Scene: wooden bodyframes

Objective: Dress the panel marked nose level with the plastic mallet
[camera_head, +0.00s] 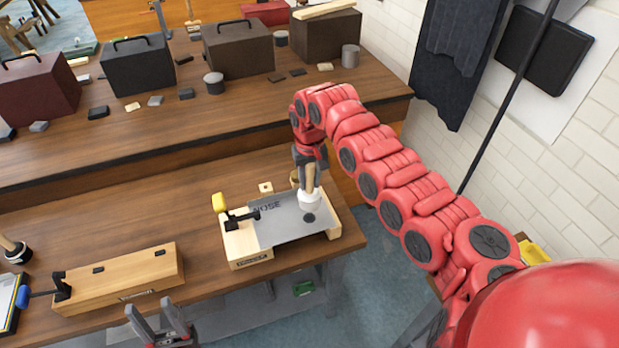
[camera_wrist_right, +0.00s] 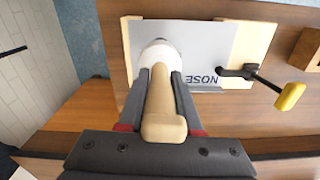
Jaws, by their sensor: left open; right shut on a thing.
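The panel marked NOSE (camera_head: 282,228) is a grey sheet on a wooden block (camera_head: 247,246) near the front edge of the bench. A yellow-handled clamp (camera_head: 238,215) presses on its left side. My right gripper (camera_head: 310,160) is shut on the wooden handle of the plastic mallet (camera_head: 311,197). The white mallet head is over the right part of the panel; I cannot tell if it touches. A dark round mark shows beside the head. The right wrist view shows the mallet handle (camera_wrist_right: 163,110) between the fingers. My left gripper (camera_head: 160,322) is open and empty at the bottom edge.
A long wooden block with a blue-handled clamp (camera_head: 120,280) lies left on the bench. Another mallet-like tool (camera_head: 15,250) is at the left edge. A raised shelf behind holds several toolboxes (camera_head: 237,48) and small cans. The bench between the blocks is clear.

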